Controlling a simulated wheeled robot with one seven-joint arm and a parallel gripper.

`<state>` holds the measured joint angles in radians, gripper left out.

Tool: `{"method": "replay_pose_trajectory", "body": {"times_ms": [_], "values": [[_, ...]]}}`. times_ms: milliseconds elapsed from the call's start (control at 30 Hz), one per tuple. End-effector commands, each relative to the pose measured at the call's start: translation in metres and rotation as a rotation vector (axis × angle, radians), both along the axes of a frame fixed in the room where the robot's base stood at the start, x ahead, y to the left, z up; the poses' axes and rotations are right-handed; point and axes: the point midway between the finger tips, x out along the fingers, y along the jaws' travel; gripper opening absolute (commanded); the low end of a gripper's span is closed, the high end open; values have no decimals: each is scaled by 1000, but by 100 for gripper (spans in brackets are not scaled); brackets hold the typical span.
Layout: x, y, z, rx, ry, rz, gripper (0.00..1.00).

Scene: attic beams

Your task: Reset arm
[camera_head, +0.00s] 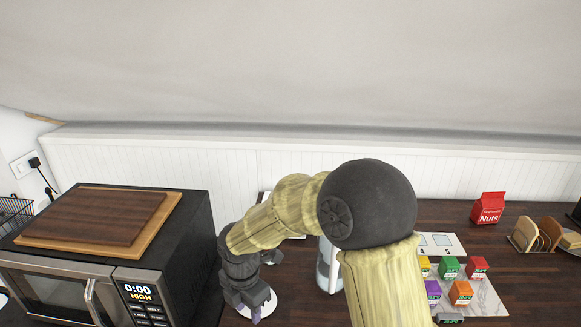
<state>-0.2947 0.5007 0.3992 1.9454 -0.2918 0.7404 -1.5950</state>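My arm reaches up from the bottom of the head view, bends at a large dark joint, and runs left and down to my gripper (255,318). My gripper is dark, hangs low beside the microwave, and points down. A small purple part shows at its lower end near the picture's bottom edge. The fingers are too small and too hidden to tell if they are open or shut. A white rounded thing shows just behind my gripper, mostly hidden. A white and grey appliance (328,270) stands behind my arm, partly covered by it.
A microwave (140,300) with wooden boards (95,215) on top stands close to my gripper's left. At right are small coloured boxes (461,292) on a marble board, a red Nuts carton (488,208) and a wooden rack (537,234). A panelled wall closes off the back.

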Motion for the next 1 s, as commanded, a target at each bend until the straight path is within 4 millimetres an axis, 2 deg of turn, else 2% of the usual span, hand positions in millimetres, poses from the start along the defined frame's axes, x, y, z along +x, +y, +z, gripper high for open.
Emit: {"method": "replay_pose_trajectory", "body": {"times_ms": [267, 367, 467, 667, 900, 1000], "values": [[0, -40, 7, 9, -24, -317, 37], [-2, -61, 10, 16, -34, -491, 37], [-6, -88, 15, 32, -51, -718, 37], [-23, -151, 24, 88, -84, -1290, 37], [-57, -217, 32, 197, -104, -1987, 37], [-71, -236, 33, 247, -103, -2233, 37]]}}
